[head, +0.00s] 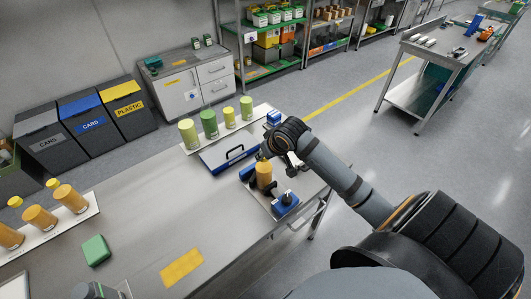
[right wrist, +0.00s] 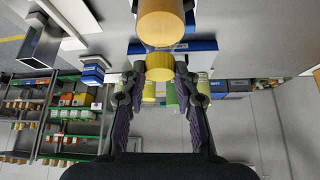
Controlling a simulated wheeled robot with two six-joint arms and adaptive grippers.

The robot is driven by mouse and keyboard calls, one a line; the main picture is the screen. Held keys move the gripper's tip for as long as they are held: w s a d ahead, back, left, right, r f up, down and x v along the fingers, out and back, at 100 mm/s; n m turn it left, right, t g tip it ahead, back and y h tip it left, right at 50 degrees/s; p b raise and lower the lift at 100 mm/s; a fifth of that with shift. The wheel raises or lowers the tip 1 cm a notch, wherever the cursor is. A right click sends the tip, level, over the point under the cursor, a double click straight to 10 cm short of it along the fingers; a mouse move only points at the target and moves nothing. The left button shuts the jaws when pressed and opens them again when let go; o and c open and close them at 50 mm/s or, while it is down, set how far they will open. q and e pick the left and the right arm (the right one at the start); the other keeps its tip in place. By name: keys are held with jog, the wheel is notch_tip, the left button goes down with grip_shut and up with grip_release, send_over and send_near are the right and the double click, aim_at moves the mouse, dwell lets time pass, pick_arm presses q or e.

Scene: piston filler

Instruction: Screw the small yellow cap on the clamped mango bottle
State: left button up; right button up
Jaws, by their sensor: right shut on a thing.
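The mango bottle (head: 264,178) stands upright in a blue-and-grey clamp fixture at the front right of the bench; its orange body also shows at the top of the right wrist view (right wrist: 160,22). My right gripper (right wrist: 160,80) is shut on the small ribbed yellow cap (right wrist: 160,67). It holds the cap in line with the bottle's mouth end. The cap looks close to or on the neck; I cannot tell whether its thread is engaged. In the head view the right gripper largely hides the cap and bottle top. My left gripper is not in view.
A row of green and yellow containers (head: 209,124) stands at the back. Orange bottles (head: 71,198) stand on a white tray at left. A green block (head: 96,250) and yellow mat (head: 182,268) lie in front.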

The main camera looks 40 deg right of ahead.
jog(key=shift+a+r+m+h+p, duration=0.2)
jog(key=shift+m+h+p, duration=0.3)
jog(key=shift+m, duration=0.6)
jog(key=shift+f+m+h, duration=0.15)
jog(key=shift+m+h, duration=0.35)
jog(key=shift+m, duration=0.2)
jog(key=shift+a+m+g+h+p, duration=0.1)
jog(key=shift+m+g+h+p, duration=0.2)
jog(key=shift+m+g+p, duration=0.35)
jog(key=shift+w+m+h+p, duration=0.1)
jog(key=shift+m+h+p, duration=0.2)
jog(key=shift+m+p, duration=0.4)
jog(key=shift+m+h, duration=0.3)
jog(key=shift+m, duration=0.25)
jog(key=shift+a+m+g+h+p, duration=0.15)
jog(key=shift+m+g+h+p, duration=0.15)
jog(key=shift+m+g+p, duration=0.4)
jog(key=shift+w+m+g+h, duration=0.15)
jog(key=shift+m+g+h, duration=0.2)
jog(key=shift+m, duration=0.75)
